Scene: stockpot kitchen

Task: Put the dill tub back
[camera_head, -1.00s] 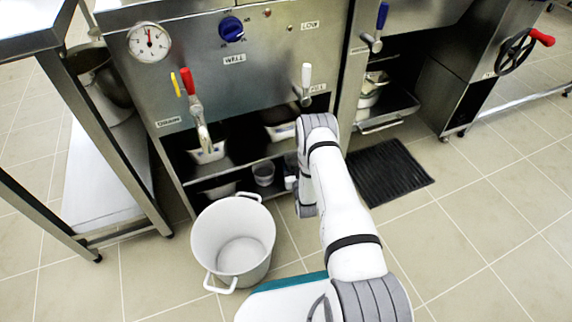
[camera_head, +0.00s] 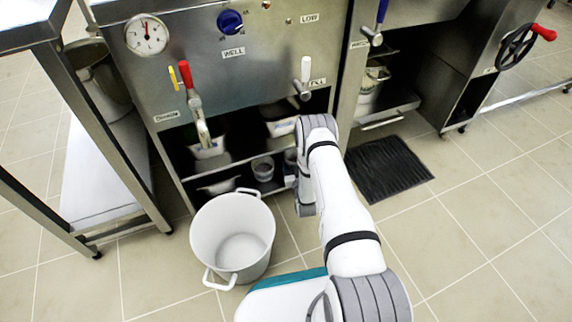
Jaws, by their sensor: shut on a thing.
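My arm reaches in from the lower right toward the open shelves under the steel counter. My gripper is hidden behind my own arm links, so I cannot see its jaws or what is between them. No tub is readable as dill. A white labelled tub (camera_head: 207,149) stands at the left of the upper shelf. Another white labelled tub (camera_head: 281,127) stands on the upper shelf to the right, partly in shadow. A small grey cup (camera_head: 263,170) is on the lower shelf, near my wrist.
A large white stockpot (camera_head: 233,239) stands on the floor before the shelves. A red-handled drain lever (camera_head: 194,100) and a white-handled fill lever (camera_head: 305,80) jut from the panel. A black mat (camera_head: 387,170) lies right of my arm.

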